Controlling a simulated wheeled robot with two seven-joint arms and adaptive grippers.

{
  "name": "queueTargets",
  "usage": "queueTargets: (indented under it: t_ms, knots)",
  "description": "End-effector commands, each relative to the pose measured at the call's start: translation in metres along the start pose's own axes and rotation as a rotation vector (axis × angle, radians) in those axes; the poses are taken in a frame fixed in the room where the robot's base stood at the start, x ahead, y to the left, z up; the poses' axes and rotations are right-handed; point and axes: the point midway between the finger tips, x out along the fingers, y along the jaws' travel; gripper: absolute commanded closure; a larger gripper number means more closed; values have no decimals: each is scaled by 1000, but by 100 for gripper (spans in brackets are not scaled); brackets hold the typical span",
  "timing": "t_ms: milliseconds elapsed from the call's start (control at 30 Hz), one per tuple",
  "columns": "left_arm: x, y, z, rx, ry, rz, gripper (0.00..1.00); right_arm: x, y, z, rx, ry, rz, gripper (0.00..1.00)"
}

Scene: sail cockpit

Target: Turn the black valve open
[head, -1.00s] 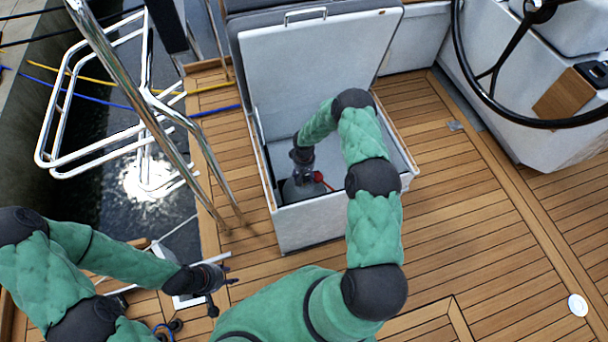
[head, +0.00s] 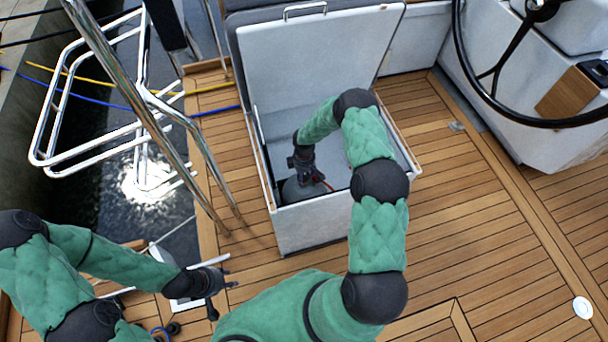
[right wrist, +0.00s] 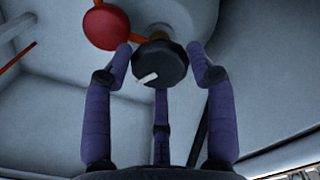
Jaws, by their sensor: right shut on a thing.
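The black valve (right wrist: 162,62) is a round black knob with a white mark, seen in the right wrist view. The three purple fingers of my right gripper (right wrist: 161,70) stand around it, closed on its sides. The valve is hidden there by the gripper. My left gripper (head: 224,284) is at the lower left, away from the locker, its fingers spread and empty.
A red round part (right wrist: 106,26) sits close beside the valve. The raised locker lid (head: 305,60) stands behind my right arm. A steel rail (head: 140,100) is on the left, a steering wheel (head: 470,90) at upper right. Teak deck (head: 490,230) right of the locker is clear.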

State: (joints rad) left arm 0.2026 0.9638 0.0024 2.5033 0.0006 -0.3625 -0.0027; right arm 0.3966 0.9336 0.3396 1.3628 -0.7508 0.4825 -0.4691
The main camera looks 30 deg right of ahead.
Motion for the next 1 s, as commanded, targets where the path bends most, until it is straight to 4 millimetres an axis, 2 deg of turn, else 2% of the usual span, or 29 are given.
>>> queueTargets:
  t_ms: [1000]
  knots:
    - [1, 0, 0, 0, 0, 0, 60, 0, 1, 0, -965, 1, 2, 76]
